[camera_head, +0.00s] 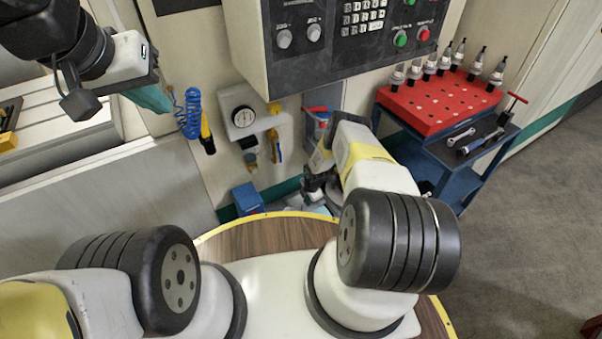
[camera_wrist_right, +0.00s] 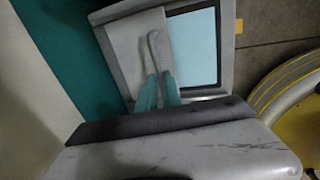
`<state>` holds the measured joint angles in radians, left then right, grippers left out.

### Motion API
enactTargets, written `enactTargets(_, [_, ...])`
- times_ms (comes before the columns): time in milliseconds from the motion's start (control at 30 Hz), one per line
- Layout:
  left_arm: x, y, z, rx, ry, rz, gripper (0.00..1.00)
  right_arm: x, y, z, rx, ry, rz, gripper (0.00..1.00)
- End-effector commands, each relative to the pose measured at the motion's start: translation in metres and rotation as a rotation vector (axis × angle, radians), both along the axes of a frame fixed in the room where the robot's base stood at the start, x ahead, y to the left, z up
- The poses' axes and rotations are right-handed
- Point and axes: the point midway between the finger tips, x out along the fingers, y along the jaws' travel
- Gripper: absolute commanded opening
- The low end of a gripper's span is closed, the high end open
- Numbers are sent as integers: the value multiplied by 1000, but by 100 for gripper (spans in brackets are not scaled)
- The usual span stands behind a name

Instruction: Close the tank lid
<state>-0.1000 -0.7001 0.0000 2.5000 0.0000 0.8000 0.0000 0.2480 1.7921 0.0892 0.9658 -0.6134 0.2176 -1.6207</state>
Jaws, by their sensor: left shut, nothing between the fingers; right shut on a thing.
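The tank (camera_wrist_right: 228,35) shows in the right wrist view as a grey frame around a pale blue opening (camera_wrist_right: 195,52). A light grey lid (camera_wrist_right: 128,50) with a raised bar handle (camera_wrist_right: 153,45) covers the left part; the right part is uncovered. My right gripper (camera_wrist_right: 158,88) has its teal fingers shut on the near end of the handle. In the head view the right arm reaches down below the control panel, and its fingertips are hidden or too small to tell. My left gripper (camera_head: 152,98) is shut and empty at the upper left.
A machine control panel (camera_head: 345,40) hangs above the right arm. A blue cart (camera_head: 478,155) with a red tool-holder tray (camera_head: 435,105) stands to the right. A blue coiled hose (camera_head: 192,115) and a gauge (camera_head: 243,117) are on the wall. A blue box (camera_head: 247,198) stands low near the wall.

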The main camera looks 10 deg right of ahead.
Motion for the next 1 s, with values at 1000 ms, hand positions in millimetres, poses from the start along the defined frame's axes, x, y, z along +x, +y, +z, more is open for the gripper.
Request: enactTargets(1000, [0,0,0,0,0,0,0,-27,-9,0,-3,2,6,0])
